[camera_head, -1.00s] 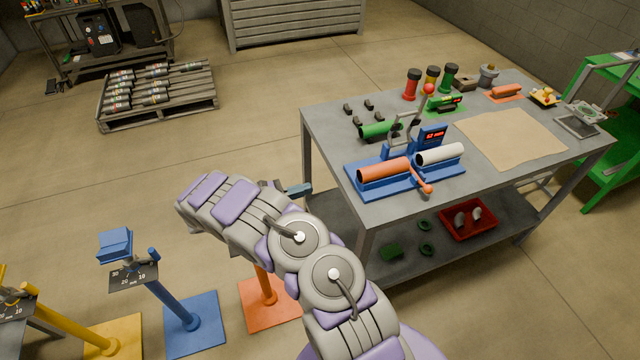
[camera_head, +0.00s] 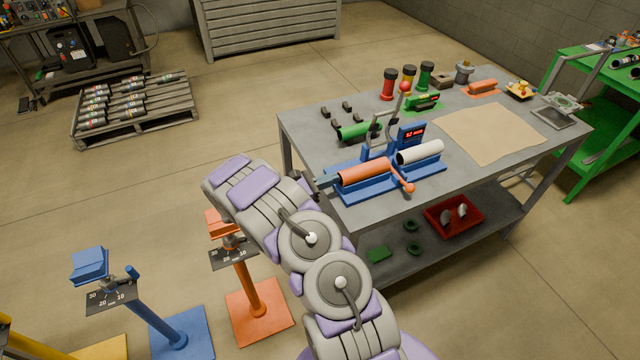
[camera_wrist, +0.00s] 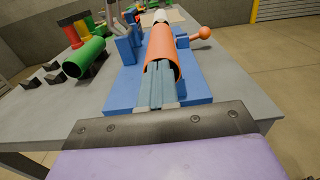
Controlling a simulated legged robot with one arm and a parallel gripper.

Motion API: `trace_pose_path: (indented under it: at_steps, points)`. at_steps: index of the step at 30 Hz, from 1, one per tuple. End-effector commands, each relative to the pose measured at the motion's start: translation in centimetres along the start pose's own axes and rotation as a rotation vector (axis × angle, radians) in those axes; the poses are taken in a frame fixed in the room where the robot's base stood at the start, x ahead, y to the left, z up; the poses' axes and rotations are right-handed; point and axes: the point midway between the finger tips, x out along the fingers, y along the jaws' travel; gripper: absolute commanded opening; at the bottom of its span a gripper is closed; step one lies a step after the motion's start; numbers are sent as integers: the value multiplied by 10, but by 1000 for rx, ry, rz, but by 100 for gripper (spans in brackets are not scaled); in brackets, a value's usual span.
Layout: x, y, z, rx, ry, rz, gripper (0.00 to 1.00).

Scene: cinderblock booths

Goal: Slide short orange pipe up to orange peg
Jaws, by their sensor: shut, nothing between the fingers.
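The short orange pipe (camera_head: 365,172) lies in a blue fixture (camera_head: 350,193) on the grey table, in line with a white pipe (camera_head: 420,152). An orange rod with a ball end (camera_head: 408,188), seemingly the peg, is by the pipe's right end; it also shows in the wrist view (camera_wrist: 202,33). My gripper (camera_head: 325,182) is shut and empty at the pipe's left end. In the wrist view, its fingertips (camera_wrist: 159,68) are lined up at the near open mouth of the orange pipe (camera_wrist: 161,45). I cannot tell whether they touch its rim or enter it.
A small display (camera_head: 411,135) and a grey clamp with a red knob (camera_head: 404,88) stand behind the orange pipe. A green pipe (camera_head: 355,131) lies farther back. Orange (camera_head: 260,310) and blue (camera_head: 180,340) stands are on the floor at left.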

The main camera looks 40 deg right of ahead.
Motion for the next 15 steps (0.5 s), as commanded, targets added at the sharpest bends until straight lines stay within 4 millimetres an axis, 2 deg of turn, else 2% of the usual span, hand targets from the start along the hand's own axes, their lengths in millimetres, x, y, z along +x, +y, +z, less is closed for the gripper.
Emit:
trace_pose_path:
  at_steps: [9, 15]
  points:
    - [-7, -3, 4, 4, -13, -2, 0]
    - [15, -3, 5, 4, -13, -3, 0]
